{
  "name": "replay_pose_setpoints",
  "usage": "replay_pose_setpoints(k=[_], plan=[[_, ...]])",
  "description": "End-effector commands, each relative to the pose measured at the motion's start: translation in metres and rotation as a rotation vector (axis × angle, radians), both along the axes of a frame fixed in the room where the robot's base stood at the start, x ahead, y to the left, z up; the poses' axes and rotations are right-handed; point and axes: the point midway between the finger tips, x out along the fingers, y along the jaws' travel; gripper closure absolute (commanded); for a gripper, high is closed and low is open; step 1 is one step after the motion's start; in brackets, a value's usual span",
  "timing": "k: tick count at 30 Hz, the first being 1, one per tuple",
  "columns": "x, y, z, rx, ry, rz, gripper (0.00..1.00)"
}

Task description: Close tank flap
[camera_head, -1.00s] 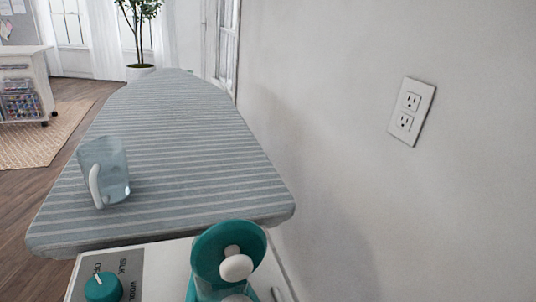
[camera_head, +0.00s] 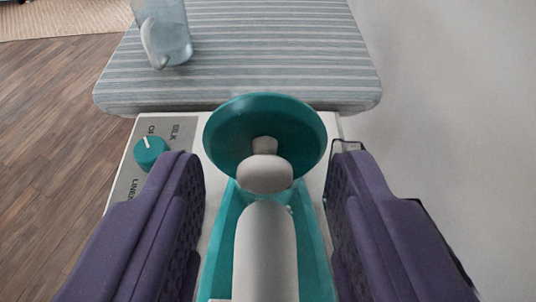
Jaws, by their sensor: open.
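The tank flap is a round teal disc (camera_head: 225,135) with a white knob (camera_head: 265,173) on its face. It stands raised, facing me, at the far end of a teal-edged opening. My gripper (camera_head: 265,165) is open, with one purple finger on each side of the flap and knob. The fingers appear apart from the flap. A white rounded part (camera_head: 265,250) lies in the teal trough (camera_head: 217,265) below the knob. Whether the fingers touch the housing cannot be told.
A teal dial (camera_head: 151,152) with fabric labels sits on the white housing to the left. Behind is a striped ironing board (camera_head: 270,50) with a clear jug (camera_head: 163,32) on it. A wall (camera_head: 450,90) stands close on the right. Wood floor (camera_head: 60,120) lies at left.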

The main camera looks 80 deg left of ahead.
Motion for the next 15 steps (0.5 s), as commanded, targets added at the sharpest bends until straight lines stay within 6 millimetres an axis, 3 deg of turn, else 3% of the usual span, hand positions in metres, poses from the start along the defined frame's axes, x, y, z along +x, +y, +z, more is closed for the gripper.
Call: replay_pose_setpoints(k=[6, 12, 15], plan=[[0.0002, 0.0004, 0.0003, 0.000, 0.001, 0.000, 0.54], [0.0003, 0.0002, 0.0002, 0.000, 0.001, -0.001, 1.00], [0.0003, 0.0002, 0.0002, 0.000, 0.001, -0.001, 1.00]])
